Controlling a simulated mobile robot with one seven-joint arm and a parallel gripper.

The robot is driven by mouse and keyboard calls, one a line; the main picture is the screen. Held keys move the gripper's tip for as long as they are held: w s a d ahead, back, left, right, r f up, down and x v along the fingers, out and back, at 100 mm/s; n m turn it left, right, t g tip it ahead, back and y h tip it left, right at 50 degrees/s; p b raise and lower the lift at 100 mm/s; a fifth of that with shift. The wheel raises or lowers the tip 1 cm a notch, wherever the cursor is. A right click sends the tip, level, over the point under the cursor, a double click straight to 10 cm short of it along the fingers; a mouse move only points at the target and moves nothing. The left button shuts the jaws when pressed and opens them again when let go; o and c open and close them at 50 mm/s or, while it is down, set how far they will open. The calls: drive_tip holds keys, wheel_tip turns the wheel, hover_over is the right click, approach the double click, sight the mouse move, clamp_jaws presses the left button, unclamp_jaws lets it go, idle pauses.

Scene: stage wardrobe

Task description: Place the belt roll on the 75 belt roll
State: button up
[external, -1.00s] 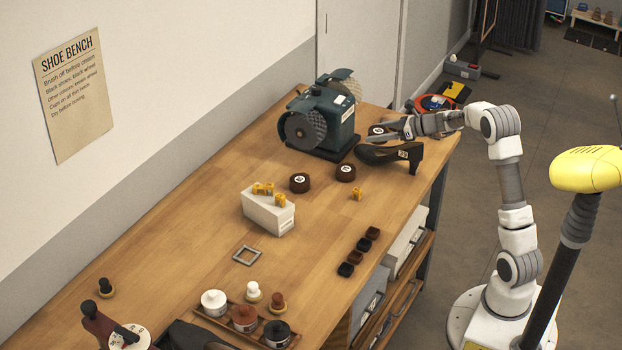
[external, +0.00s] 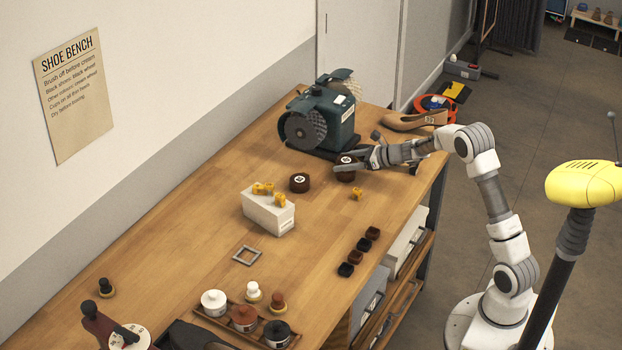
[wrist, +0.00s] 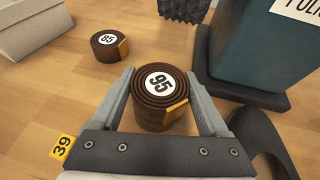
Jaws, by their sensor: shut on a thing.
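My gripper (external: 350,165) is shut on a dark brown belt roll marked 95 (wrist: 160,80), which sits between the two fingers in the wrist view. In the external view the held roll (external: 345,159) is right over another brown roll on the bench. That lower roll (external: 344,177) is mostly covered and its number is hidden, so I cannot read 75 on it. I cannot tell for sure whether the two touch. A third roll, marked 85 (wrist: 107,45), stands apart on the bench; it also shows in the external view (external: 299,183).
A green grinder (external: 334,118) with brush wheels stands just behind. A tan shoe (external: 415,121) lies beyond the gripper, and a black shoe (wrist: 262,140) is close on the right. A yellow 39 tag (wrist: 62,147) and a white box (external: 268,212) are nearby.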

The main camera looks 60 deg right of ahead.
drive_tip(key=shift+r, duration=0.1)
drive_tip(key=shift+f, duration=0.2)
drive_tip(key=o, duration=1.3)
drive_tip(key=shift+r, duration=0.1)
drive_tip(key=shift+r, duration=0.2)
drive_tip(key=p+v, duration=0.1)
drive_tip(key=v, duration=1.1)
drive_tip(key=shift+f+p, duration=0.1)
drive_tip(key=shift+p, duration=0.2)
